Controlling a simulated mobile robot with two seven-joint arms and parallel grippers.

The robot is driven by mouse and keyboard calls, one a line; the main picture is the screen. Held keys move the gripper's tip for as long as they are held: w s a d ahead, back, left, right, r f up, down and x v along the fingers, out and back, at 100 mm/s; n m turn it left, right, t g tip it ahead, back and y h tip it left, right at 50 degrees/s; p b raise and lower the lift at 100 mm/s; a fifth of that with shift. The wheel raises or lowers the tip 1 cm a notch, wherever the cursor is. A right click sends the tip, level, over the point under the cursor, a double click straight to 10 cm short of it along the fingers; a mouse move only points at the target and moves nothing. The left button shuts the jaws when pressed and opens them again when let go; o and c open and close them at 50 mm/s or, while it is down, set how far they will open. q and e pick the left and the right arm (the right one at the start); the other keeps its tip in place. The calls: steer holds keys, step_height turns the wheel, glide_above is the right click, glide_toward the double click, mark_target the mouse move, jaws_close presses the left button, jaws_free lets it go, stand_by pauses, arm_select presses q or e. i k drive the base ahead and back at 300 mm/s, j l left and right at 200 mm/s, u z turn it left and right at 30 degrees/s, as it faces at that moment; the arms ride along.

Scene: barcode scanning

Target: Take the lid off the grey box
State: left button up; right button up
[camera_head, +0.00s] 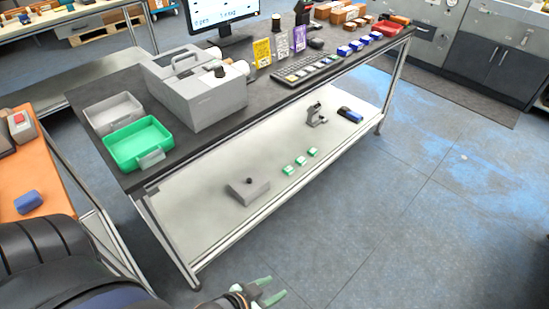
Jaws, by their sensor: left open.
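A small flat grey box (248,191) with a dark round knob on top sits on the lower shelf (215,222) of the workbench, near its front left. Its lid appears to be in place; the seam is too small to make out. My left gripper (270,291) is at the bottom edge of the view, in front of and below the shelf. Its green fingers are spread apart with nothing between them. It is clear of the box and the bench. My right gripper is not in view.
The bench top (185,150) overhangs the shelf and carries a green tray (138,143), a large grey case (205,98) and a keyboard (305,69). Green-and-white blocks (301,161) and a scanner-like device (316,115) lie farther right on the shelf. Open floor (400,220) lies at right.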

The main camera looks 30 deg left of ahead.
mark_target(250, 181)
steer(key=i+u, duration=0.2)
steer(key=u, duration=0.2)
steer(key=i+l+u, duration=0.15)
steer(key=u, duration=0.25)
steer(key=i+l+u, duration=0.15)
steer(key=u, duration=0.2)
steer(key=i+l+u, duration=0.4)
steer(key=i+l, duration=0.15)
steer(key=l, duration=0.35)
steer(key=i+l, duration=0.2)
steer(key=l, duration=0.2)
steer(key=i+l, duration=0.2)
steer(key=l, duration=0.15)
